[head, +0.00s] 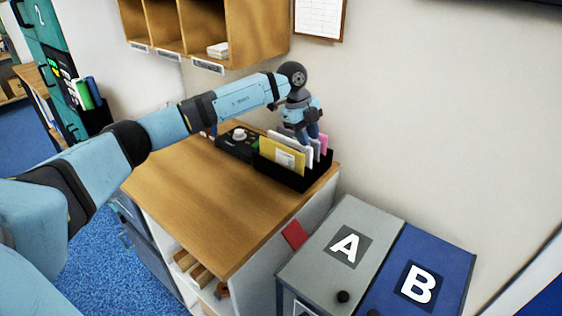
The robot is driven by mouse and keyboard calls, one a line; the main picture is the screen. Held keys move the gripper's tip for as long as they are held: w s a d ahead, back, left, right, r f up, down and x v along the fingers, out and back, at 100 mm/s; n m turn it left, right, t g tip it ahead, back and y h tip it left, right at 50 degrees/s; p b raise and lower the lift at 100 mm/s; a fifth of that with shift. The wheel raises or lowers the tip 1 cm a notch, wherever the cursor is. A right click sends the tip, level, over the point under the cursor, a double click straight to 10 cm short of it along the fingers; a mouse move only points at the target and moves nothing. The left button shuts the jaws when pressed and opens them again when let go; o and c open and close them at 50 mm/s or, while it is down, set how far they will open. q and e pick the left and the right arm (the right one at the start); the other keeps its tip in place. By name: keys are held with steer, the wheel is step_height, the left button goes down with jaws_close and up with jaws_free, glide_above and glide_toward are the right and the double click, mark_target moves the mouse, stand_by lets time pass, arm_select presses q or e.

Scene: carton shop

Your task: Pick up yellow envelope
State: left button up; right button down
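The yellow envelope (281,157) stands upright at the front of a black holder (287,177) on the wooden counter. White envelopes (297,144) and a pink envelope (323,144) stand behind it in the same holder. My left gripper (309,136) is above the holder, pointing down over the envelopes behind the yellow one. Its fingertips are small and partly hidden among the envelopes, so I cannot tell whether they hold anything. My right gripper is not in view.
A dark device with a white knob (239,135) stands left of the holder. The wooden counter (205,200) is clear in front. A grey box marked A (330,225) and a blue box marked B (440,252) stand at right. Wooden cubbies (258,35) hang above.

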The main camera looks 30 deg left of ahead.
mark_target(281, 145)
arm_select(q)
steer(key=a+r+n+g+y, duration=0.1)
steer(key=a+r+n+y, duration=0.25)
steer(key=a, duration=0.55)
steer(key=shift+m, duration=0.35)
step_height(281, 145, down, 6)
steer(key=shift+s+a+r+p, duration=0.1)
steer(key=shift+p, duration=0.2)
steer(key=f, duration=0.5)
steer(key=shift+d+f+p, duration=0.3)
steer(key=shift+p, duration=0.1)
jaws_close()
